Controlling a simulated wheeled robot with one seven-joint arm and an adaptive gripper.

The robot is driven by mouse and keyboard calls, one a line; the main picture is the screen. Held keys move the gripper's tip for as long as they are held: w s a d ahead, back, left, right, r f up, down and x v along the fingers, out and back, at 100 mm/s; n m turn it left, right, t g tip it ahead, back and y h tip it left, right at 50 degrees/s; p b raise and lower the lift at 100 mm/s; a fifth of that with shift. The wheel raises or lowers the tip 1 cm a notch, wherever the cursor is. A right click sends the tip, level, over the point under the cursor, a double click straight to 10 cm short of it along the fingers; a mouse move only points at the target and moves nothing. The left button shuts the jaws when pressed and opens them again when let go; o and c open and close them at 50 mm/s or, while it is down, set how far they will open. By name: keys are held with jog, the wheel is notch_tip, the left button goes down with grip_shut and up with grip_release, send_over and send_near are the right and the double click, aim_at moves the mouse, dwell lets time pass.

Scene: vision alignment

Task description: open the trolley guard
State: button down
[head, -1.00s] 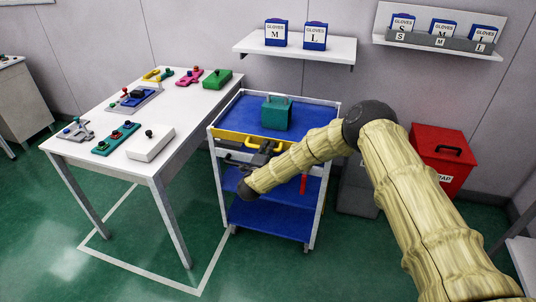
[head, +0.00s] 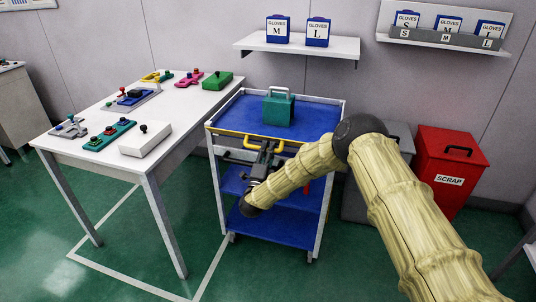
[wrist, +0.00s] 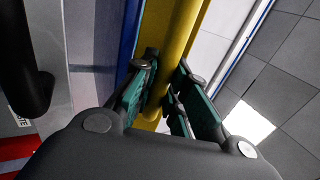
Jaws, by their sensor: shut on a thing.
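The trolley (head: 222,185) has white posts and blue shelves. Its yellow guard (head: 228,133) runs along the front edge of the top shelf, with a yellow grip bar on its front. My gripper (head: 263,150) is at this grip bar, its arm reaching in from the right and hiding the guard's right part. In the wrist view my gripper (wrist: 163,88) has its green-padded fingers on both sides of the yellow bar (wrist: 182,40), shut on it. The exact finger contact is partly hidden.
A teal case (head: 278,108) stands on the trolley's top shelf. A white table (head: 105,150) with several fixtures is close on the left. A red scrap bin (head: 440,170) and a grey bin (head: 398,138) stand on the right. Glove shelves hang on the wall behind.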

jog(key=shift+s+f+t+h+b, duration=0.1)
jog(key=shift+f+t+h+b, duration=0.55)
jog(key=shift+b, duration=2.8)
jog(key=f+t+b, duration=0.1)
jog(key=b, duration=0.7)
jog(key=shift+t, duration=0.35)
jog(key=b, duration=0.3)
jog(key=shift+t, duration=0.3)
jog(key=b, duration=0.4)
jog(key=shift+r+t+b, duration=0.1)
jog(key=shift+t+b, duration=0.2)
jog(key=shift+b, duration=0.05)
jog(key=c, duration=1.4)
grip_release()
